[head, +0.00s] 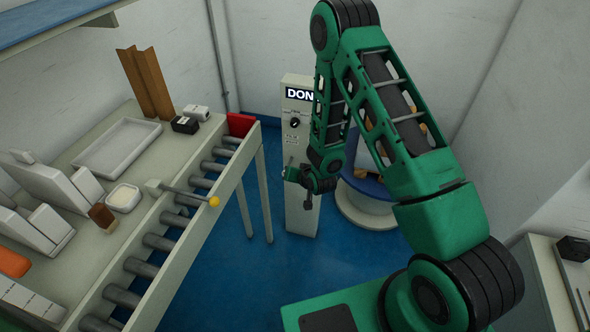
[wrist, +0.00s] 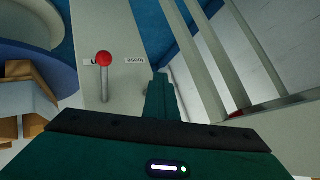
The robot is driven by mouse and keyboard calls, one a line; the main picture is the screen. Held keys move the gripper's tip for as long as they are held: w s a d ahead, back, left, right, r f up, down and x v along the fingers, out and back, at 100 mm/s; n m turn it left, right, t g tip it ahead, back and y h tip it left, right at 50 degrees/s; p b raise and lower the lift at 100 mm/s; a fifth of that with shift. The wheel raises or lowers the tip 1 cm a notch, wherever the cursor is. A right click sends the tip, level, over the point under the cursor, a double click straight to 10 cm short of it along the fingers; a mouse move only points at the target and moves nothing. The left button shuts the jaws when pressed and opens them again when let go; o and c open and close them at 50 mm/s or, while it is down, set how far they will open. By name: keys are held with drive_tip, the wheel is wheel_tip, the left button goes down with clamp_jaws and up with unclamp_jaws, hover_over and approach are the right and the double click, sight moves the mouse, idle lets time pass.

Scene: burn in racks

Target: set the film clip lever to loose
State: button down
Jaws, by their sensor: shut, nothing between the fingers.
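The lever (wrist: 103,78) shows in the wrist view as a thin grey rod with a red ball knob (wrist: 103,59), on the pale face of a post (wrist: 122,85). Its knob partly covers one small label. A second label (wrist: 135,62), too small to read surely, is to the right of the knob. My gripper (wrist: 160,76) is shut and empty, to the right of the lever and apart from it. In the head view my gripper (head: 306,201) is in front of the pale post (head: 302,220); the lever is not clearly visible there.
The post carries a black dial (head: 295,123) and a sign (head: 299,94). A roller conveyor (head: 185,228) with a yellow-knobbed lever (head: 214,202) stands left. A round blue-and-white stand (head: 366,205) is behind my arm. Blue floor (head: 220,285) is open between.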

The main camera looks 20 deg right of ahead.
drive_tip(key=f, duration=0.1)
drive_tip(key=a+f, duration=0.1)
drive_tip(key=f, duration=0.1)
drive_tip(key=shift+s+f, duration=0.1)
drive_tip(key=shift+f, duration=0.05)
drive_tip(key=shift+d+r, duration=0.1)
drive_tip(key=shift+r, duration=0.7)
drive_tip(key=shift+s, duration=0.15)
drive_tip(key=s+r, duration=0.2)
drive_tip(key=s, duration=1.1)
drive_tip(key=shift+s+d+r, duration=0.15)
drive_tip(key=shift+d+r, duration=0.2)
drive_tip(key=shift+d, duration=0.05)
